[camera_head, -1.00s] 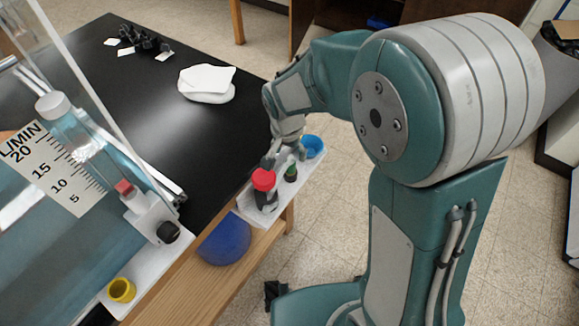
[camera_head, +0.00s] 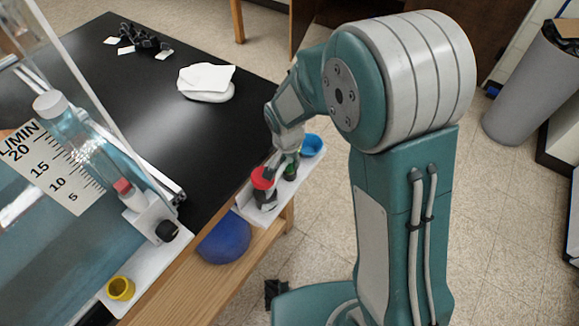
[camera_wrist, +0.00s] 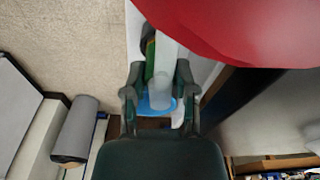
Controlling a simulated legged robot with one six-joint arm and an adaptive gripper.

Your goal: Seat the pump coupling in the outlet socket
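No part is labelled as the pump coupling or outlet socket. A red-topped dark piece (camera_head: 262,179) stands on a narrow white tray in the head view, beside a smaller green-topped piece (camera_head: 291,172) and a blue cup-like piece (camera_head: 312,145). A yellow ring-shaped fitting (camera_head: 120,289) sits on the panel's white ledge at lower left. My gripper (camera_head: 281,168) is low over the tray, between the red and green tops. In the wrist view its fingers (camera_wrist: 160,72) stand apart, with a pale cylinder (camera_wrist: 159,92) showing between them; contact is unclear. The red top (camera_wrist: 240,25) looms close there.
The white tray (camera_head: 243,208) runs along the wooden table edge. A blue round object (camera_head: 224,240) is close below it. A tilted flow-meter panel (camera_head: 60,165) fills the left. A white pad (camera_head: 207,97) and dark clutter (camera_head: 142,43) lie on the black tabletop, otherwise largely clear.

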